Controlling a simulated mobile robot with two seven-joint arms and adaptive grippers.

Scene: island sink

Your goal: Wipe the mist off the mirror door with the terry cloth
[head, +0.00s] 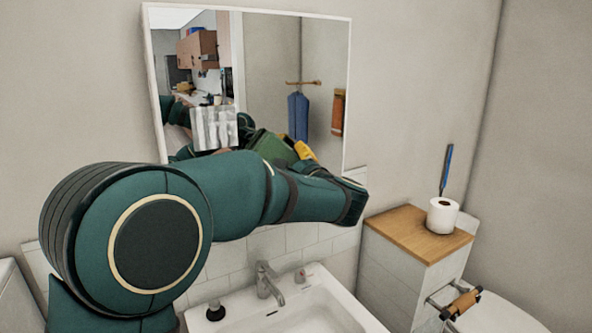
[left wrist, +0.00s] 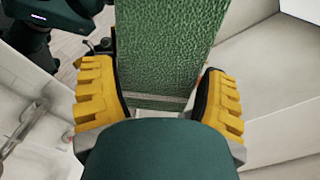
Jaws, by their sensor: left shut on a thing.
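The mirror door (head: 270,50) hangs on the wall above the sink in the head view. A pale, streaky, squarish patch (head: 213,127), which looks like mist, shows low on its left half. My left arm crosses in front of the mirror's lower edge. My left gripper (left wrist: 160,85) is shut on the green terry cloth (left wrist: 165,45), with a yellow finger on each side in the left wrist view. Green cloth (head: 272,147) and a yellow finger also show just above my arm in the head view; whether the cloth touches the glass is unclear. My right gripper is out of view.
A sink (head: 285,305) with a tap (head: 266,280) lies below my arm. To the right, a wooden-topped cabinet (head: 415,232) bears a toilet roll (head: 442,215) and a blue-handled brush (head: 446,170). A roll holder (head: 464,302) juts out below. The wall right of the mirror is bare.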

